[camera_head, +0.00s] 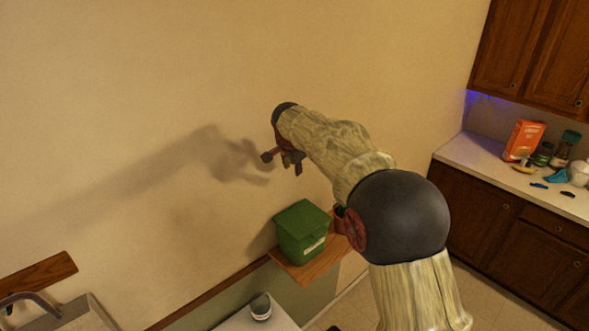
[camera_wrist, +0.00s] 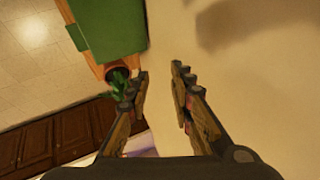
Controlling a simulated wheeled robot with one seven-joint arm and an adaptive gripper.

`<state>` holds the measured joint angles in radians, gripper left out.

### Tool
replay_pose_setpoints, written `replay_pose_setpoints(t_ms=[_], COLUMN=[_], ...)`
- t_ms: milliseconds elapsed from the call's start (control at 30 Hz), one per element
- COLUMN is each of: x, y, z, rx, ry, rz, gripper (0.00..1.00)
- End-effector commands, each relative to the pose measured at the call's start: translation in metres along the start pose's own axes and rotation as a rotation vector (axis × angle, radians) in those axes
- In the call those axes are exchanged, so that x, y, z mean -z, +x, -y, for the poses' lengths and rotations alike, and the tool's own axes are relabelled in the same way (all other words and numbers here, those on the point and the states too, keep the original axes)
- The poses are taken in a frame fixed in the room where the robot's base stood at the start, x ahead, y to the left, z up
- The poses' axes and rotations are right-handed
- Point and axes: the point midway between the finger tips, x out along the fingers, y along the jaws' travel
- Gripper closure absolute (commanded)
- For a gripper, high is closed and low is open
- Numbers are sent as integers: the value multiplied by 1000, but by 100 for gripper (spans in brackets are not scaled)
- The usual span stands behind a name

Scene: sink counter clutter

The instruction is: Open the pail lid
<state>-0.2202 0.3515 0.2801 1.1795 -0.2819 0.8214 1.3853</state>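The green pail (camera_head: 302,236) stands on a small wooden wall shelf, with a white label on its front. Its green lid (camera_head: 301,217) is down on top. The pail also shows at the top left of the wrist view (camera_wrist: 108,28). My gripper (camera_head: 281,164) is in the air above the pail, near the wall and apart from it. In the wrist view the two fingers (camera_wrist: 158,78) are spread with nothing between them.
The wooden shelf (camera_head: 311,269) also holds a potted plant (camera_wrist: 119,82) beside the pail, partly hidden by my arm in the head view. A counter (camera_head: 484,162) with boxes and jars is at right. A sink (camera_head: 85,315) is at lower left.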

Motion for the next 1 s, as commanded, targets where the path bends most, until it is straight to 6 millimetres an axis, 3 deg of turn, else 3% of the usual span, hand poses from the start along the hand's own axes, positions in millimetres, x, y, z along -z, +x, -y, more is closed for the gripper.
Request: replay_pose_setpoints(t_ms=[300,1000], x=[0,0], y=[-16,-18], z=[2,2], rx=[1,1], ry=[0,0], rz=[0,0], gripper=[77,77])
